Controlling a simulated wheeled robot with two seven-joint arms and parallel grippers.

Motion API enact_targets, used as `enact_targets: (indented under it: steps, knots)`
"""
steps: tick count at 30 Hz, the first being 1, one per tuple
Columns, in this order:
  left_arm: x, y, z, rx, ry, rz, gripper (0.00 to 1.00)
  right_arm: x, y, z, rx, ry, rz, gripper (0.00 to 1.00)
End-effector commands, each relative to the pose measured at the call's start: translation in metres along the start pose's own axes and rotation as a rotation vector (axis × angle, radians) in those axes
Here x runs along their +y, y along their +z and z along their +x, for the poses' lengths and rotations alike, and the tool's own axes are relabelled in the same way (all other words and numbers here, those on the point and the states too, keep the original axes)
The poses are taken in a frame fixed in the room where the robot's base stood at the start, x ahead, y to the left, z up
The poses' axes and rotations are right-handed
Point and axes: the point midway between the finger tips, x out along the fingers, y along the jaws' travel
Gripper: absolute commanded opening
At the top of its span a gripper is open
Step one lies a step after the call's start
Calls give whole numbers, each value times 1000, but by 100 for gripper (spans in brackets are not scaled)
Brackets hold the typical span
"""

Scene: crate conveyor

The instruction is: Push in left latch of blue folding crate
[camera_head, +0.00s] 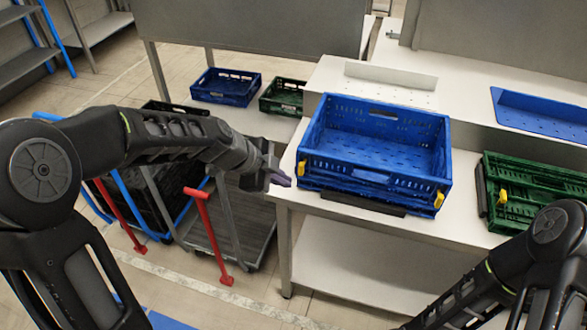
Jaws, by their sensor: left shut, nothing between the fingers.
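The blue folding crate (318,140) stands unfolded and open at the top on the white table, near its front edge. It looks empty. Its left yellow latch (302,168) is on the front left corner, and its right yellow latch (439,199) is on the front right corner. My left gripper (283,180) is shut and empty, just left of the left latch, with a small gap seeming to lie between them. My right arm comes in at the lower right, and its gripper is out of the picture.
A green folded crate (540,172) with yellow latches lies to the right on the white table (470,222). A small blue crate (226,85) and a dark green crate (284,96) stand behind on the left. A cart (222,229) with red handles stands below my left arm.

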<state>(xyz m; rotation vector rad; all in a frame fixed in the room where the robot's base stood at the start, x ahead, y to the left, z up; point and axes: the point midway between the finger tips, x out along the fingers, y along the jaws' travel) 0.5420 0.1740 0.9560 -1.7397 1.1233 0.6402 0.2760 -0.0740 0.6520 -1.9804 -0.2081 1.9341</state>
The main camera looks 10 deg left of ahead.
Motion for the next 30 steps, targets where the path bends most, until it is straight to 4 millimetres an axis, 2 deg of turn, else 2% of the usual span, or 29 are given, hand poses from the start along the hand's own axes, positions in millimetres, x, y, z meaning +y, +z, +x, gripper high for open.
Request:
enact_targets:
  steps: [4,6,12,24,30]
  knots:
    - [1,0,30,-1,4,-2,0,-2,1,-5,-2,2,1,36]
    - [-15,-2,31,-1,1,0,0,-5,2,-15,-4,4,3,36]
    - [-33,-1,43,0,0,0,0,-6,3,-22,-7,8,6,36]
    - [-36,0,46,0,-1,0,0,-6,3,-22,-8,8,6,36]
    - [-50,2,59,2,-2,3,0,-1,2,-6,-4,4,3,36]
